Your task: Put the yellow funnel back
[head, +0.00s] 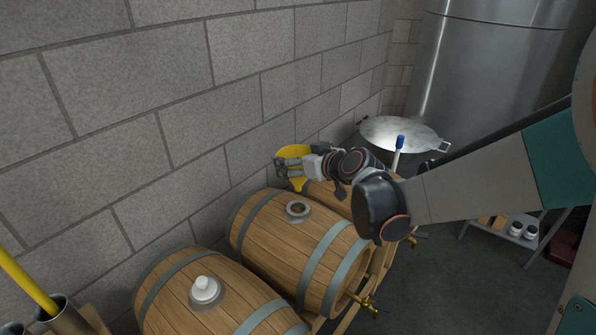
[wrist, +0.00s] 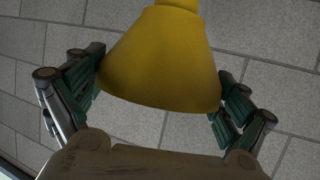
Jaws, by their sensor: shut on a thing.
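The yellow funnel (head: 294,152) is held by my gripper (head: 282,166) above the barrels, near the block wall. In the head view its wide mouth faces up and its narrow end points down. In the wrist view the funnel (wrist: 165,62) fills the middle, with one finger pad of my gripper (wrist: 160,95) against each side. Below it in the head view, the middle barrel (head: 270,240) has an open, dark bung hole with a metal ring (head: 298,209). The funnel is apart from this hole, up and slightly behind it.
The front barrel (head: 175,295) has a white bung (head: 205,288) in its top. Another barrel (head: 325,195) lies behind, partly hidden by my arm. A round metal lid (head: 400,133), a steel tank (head: 490,75) and a low shelf (head: 500,235) stand right. A yellow pole (head: 25,280) stands lower left.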

